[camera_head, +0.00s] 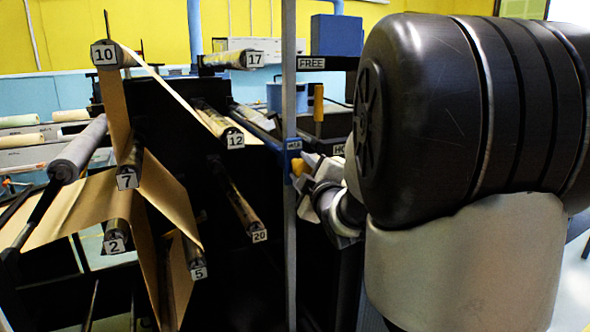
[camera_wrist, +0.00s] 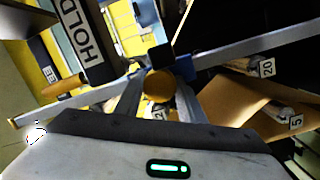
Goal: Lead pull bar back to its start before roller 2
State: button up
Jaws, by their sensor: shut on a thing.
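A long grey bar (camera_head: 290,70), which I take for the pull bar, stands upright in the head view, right of the rollers. It carries a small labelled blue block (camera_head: 294,145) and a yellow knob. In the wrist view the bar (camera_wrist: 245,48) runs diagonally, and the yellow knob (camera_wrist: 158,86) sits between my fingers. My gripper (camera_head: 308,182) is shut on the knob. Roller 2 (camera_head: 117,232) is at the lower left, below roller 7 (camera_head: 129,165). Brown kraft paper (camera_head: 165,190) runs over several rollers, including 10 (camera_head: 128,57) and 5 (camera_head: 192,250). My arm hides the right side.
An orange-handled lever (camera_head: 318,108) stands near the FREE sign (camera_head: 311,63); the HOLD sign (camera_wrist: 80,32) shows in the wrist view. Rollers 12 (camera_head: 215,122), 17 (camera_head: 232,60) and 20 (camera_head: 240,210) stick out left of the bar. A grey roller (camera_head: 78,150) is at far left.

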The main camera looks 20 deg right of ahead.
grip_shut()
jog(key=shift+a+f+b, duration=0.1)
jog(key=shift+a+b, duration=0.25)
jog(key=shift+b, duration=0.1)
jog(key=a+b, duration=0.5)
jog(key=a, duration=0.9)
jog(key=shift+s+a, duration=0.25)
jog(key=shift+a, duration=0.05)
jog(key=a+r+p, duration=0.4)
jog(key=r+p, duration=0.2)
jog(key=shift+a+r, duration=0.15)
jog(key=shift+a, duration=0.1)
jog(key=shift+s, duration=0.1)
